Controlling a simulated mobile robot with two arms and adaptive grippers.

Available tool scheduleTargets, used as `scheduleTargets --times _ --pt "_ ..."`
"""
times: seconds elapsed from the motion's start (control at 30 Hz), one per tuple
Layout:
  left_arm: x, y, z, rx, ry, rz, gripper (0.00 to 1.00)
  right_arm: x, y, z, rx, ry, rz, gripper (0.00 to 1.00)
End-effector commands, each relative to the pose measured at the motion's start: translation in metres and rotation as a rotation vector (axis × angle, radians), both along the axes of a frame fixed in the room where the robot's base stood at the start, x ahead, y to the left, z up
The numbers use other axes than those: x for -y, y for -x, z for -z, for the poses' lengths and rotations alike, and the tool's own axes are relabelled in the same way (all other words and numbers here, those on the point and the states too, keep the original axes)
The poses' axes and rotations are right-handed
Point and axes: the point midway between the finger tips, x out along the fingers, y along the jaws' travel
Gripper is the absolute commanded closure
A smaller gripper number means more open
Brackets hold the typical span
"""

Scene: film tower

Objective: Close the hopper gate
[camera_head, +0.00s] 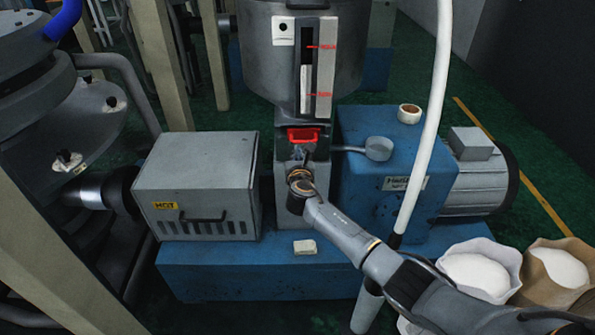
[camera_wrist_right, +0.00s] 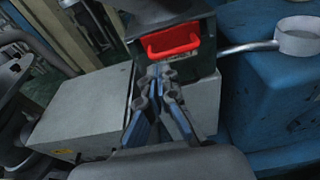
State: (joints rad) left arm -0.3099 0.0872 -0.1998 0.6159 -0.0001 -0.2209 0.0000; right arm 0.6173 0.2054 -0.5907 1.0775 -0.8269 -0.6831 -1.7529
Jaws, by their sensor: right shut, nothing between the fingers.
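The hopper (camera_head: 262,50) is a grey drum with a level window on its front, at the top middle of the head view. Below it, the hopper gate's red handle (camera_head: 303,135) shows on the front of the grey throat. In the wrist view the red handle (camera_wrist_right: 172,42) is just beyond my fingertips. My right gripper (camera_head: 299,156) is right below and in front of the handle, shut and empty. It also shows in the wrist view (camera_wrist_right: 160,72), with a gap to the handle. How far the gate is slid in is hard to tell. My left gripper is not in view.
A white pipe (camera_head: 432,110) rises at right. Sacks of white granules (camera_head: 478,270) stand at lower right, a small white block (camera_head: 305,247) in front.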

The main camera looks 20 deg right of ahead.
Motion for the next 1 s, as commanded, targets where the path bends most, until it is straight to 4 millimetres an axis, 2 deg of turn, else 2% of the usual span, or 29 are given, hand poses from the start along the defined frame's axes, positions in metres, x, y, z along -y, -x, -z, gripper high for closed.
scheduleTargets --times 0.17,0.43,0.63,0.87,0.93,1.0 --pt "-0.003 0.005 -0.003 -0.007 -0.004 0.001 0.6 -0.003 0.019 -0.002 -0.002 0.001 0.003 1.0" --pt "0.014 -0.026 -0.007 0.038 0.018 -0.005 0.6 -0.015 0.057 -0.009 -0.003 0.001 0.001 1.0" --pt "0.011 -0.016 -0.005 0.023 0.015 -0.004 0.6 -0.021 0.078 -0.012 -0.005 0.002 0.001 1.0" --pt "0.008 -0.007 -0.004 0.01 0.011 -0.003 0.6 -0.023 0.084 -0.014 -0.004 0.0 0.002 1.0" --pt "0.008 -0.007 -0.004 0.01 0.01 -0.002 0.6 -0.022 0.086 -0.007 -0.013 -0.015 0.005 1.0" --pt "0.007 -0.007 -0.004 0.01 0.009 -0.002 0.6 -0.019 0.089 0.012 -0.037 -0.064 0.015 1.0"
